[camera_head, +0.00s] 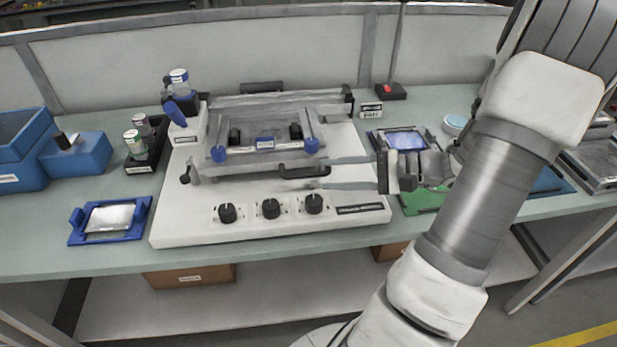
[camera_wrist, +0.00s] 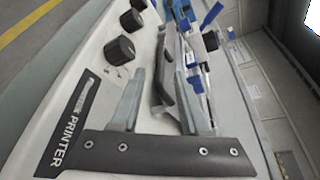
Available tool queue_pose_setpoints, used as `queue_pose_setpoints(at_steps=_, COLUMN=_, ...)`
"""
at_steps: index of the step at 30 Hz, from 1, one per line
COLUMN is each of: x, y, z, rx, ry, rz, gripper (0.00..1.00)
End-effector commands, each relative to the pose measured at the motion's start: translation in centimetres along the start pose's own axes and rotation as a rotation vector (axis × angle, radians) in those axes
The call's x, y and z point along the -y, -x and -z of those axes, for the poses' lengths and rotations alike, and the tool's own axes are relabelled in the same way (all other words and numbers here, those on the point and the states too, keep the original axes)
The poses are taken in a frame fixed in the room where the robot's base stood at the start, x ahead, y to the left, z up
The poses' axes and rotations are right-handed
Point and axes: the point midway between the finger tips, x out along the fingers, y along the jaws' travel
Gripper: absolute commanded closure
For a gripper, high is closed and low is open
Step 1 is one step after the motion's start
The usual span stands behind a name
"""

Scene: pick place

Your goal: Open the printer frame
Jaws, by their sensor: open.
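The printer (camera_head: 170,225) is a white base with three black knobs (camera_head: 270,208) along its front. Its grey printer frame (camera_head: 225,152) lies flat over the base, with two blue knobs on its front. A black handle (camera_head: 303,170) juts from the frame's front edge. My gripper (camera_head: 312,172) reaches in from the right, open, with its two fingers pointing left on either side of the handle's right end. In the wrist view my gripper (camera_wrist: 160,70) shows the black handle (camera_wrist: 164,85) between its spread fingers. I cannot tell whether either finger touches it.
A blue tray with a pale plate (camera_head: 110,218) lies left of the printer. Bottles (camera_head: 132,143) and blue bins (camera_head: 20,150) stand further left. A green mat (camera_head: 420,200) and a blue-screened device (camera_head: 405,140) are right, near my arm. A low wall runs behind.

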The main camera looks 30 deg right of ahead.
Motion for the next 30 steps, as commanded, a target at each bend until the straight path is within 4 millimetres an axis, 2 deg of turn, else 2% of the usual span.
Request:
queue_pose_setpoints(at_steps=3, x=-0.1, y=-2.5, z=0.0, rx=0.002, ry=0.001, rz=-0.001, gripper=0.55)
queue_pose_setpoints(at_steps=9, x=-0.1, y=-5.0, z=0.0, rx=0.0, ry=0.001, rz=-0.001, gripper=0.55)
queue_pose_setpoints(at_steps=14, x=0.0, y=-5.8, z=0.0, rx=0.001, ry=0.001, rz=-0.001, gripper=0.55)
queue_pose_setpoints(at_steps=21, x=0.0, y=-5.8, z=0.0, rx=0.0, ry=0.001, rz=0.0, gripper=0.55)
queue_pose_setpoints(at_steps=23, x=0.0, y=-5.8, z=0.0, rx=0.0, ry=0.001, rz=0.0, gripper=0.64)
queue_pose_setpoints(at_steps=29, x=0.0, y=-5.8, z=0.0, rx=0.0, ry=0.001, rz=0.0, gripper=1.0)
queue_pose_setpoints(at_steps=30, x=0.0, y=-5.8, z=0.0, rx=0.0, ry=0.001, rz=0.0, gripper=1.0)
